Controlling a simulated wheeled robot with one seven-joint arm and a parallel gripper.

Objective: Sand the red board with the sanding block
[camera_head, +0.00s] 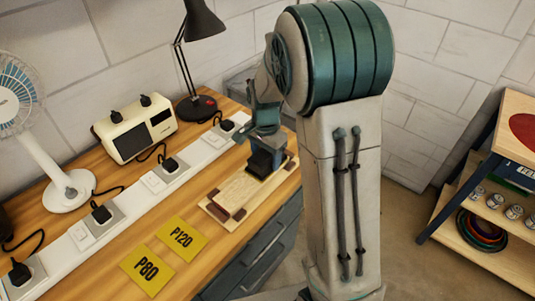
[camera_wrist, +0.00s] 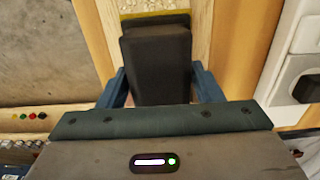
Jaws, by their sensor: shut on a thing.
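The board's face looks pale, not red. My arm and gripper hide part of its far end.
Yellow sheets marked P80 (camera_head: 147,270) and P120 (camera_head: 181,238) lie near the bench front. A white power strip (camera_head: 128,208) with plugs runs behind the board. A radio (camera_head: 136,128), a lamp (camera_head: 198,107) and a fan (camera_head: 66,185) stand further back. Shelves (camera_head: 500,255) stand right.

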